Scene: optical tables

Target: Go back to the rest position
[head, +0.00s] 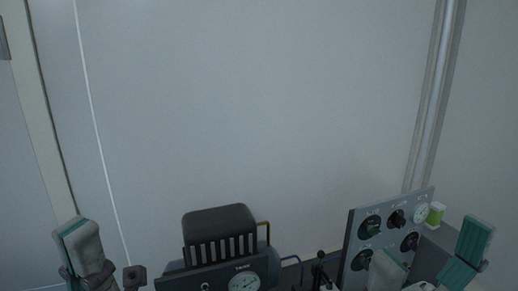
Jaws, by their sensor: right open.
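My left gripper (82,247) shows at the bottom left, with one grey finger and its teal pad pointing up. Its other finger cannot be made out, so its opening is unclear. My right gripper (430,255) is at the bottom right. Its fingers stand wide apart, one grey and one showing a teal pad, and nothing is seen held between them. Both wrists are cut off by the lower picture edge.
A grey panel with black knobs and a gauge (358,222) stands just behind my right gripper. A dark device with a dial (205,283) and a black slatted box (219,222) stand at bottom centre. The pale wall (250,100) fills the upper view.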

